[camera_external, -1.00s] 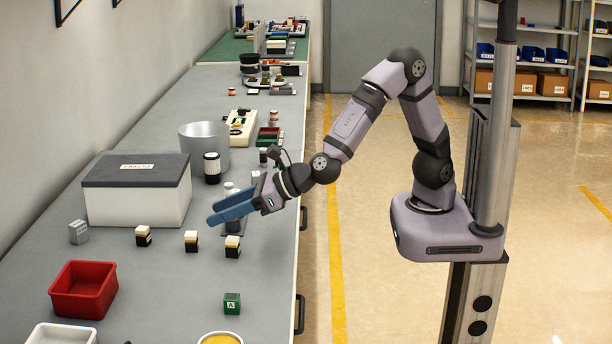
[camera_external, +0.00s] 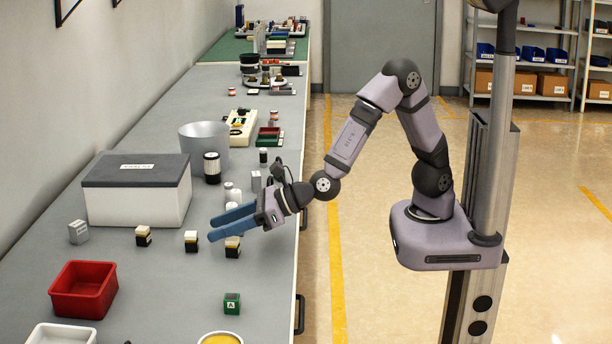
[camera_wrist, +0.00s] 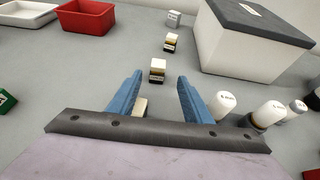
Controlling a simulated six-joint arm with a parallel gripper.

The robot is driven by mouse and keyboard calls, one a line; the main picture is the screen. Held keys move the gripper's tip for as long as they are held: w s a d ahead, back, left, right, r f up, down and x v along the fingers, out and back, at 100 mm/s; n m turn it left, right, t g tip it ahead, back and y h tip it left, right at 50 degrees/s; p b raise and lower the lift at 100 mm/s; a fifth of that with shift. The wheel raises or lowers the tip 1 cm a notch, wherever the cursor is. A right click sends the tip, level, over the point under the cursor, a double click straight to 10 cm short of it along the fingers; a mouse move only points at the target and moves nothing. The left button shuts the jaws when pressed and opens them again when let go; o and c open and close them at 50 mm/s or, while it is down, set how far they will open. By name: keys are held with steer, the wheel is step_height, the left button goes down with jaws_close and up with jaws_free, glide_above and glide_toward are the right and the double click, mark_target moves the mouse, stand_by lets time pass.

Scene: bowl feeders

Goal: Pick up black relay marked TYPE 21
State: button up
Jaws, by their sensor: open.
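Three small blocks with black lower parts and pale tops stand in a row on the grey bench: a left block (camera_external: 143,236), a middle block (camera_external: 191,241) and a right block (camera_external: 232,250). They could be the relays; I cannot read their markings. My gripper (camera_external: 212,229) is open and empty, its blue fingers above the bench beside the right block. In the wrist view, my gripper (camera_wrist: 160,78) points toward the middle block (camera_wrist: 157,72), with the left block (camera_wrist: 170,42) beyond. The right block (camera_wrist: 140,106) lies between the fingers' bases in that view, partly hidden.
A white box with a dark lid (camera_external: 135,195) stands behind the blocks. A red bin (camera_external: 84,289), a green cube (camera_external: 232,303) and a grey block (camera_external: 78,232) are nearby. White cylinders (camera_wrist: 222,104) stand right of my fingers in the wrist view. Bench between the bin and cube is clear.

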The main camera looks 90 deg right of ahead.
mark_target(197, 238)
steer(key=shift+w+f, duration=0.2)
steer(key=shift+w, duration=0.3)
steer(key=shift+w, duration=0.1)
steer(key=shift+a+p+x, duration=0.1)
steer(key=shift+p+x, duration=0.25)
steer(key=shift+x, duration=0.9)
steer(key=shift+a+p+x, duration=0.15)
steer(key=shift+p+x, duration=0.2)
steer(key=shift+x, duration=0.9)
steer(key=shift+f, duration=0.15)
steer(key=shift+c, duration=0.6)
steer(key=c, duration=1)
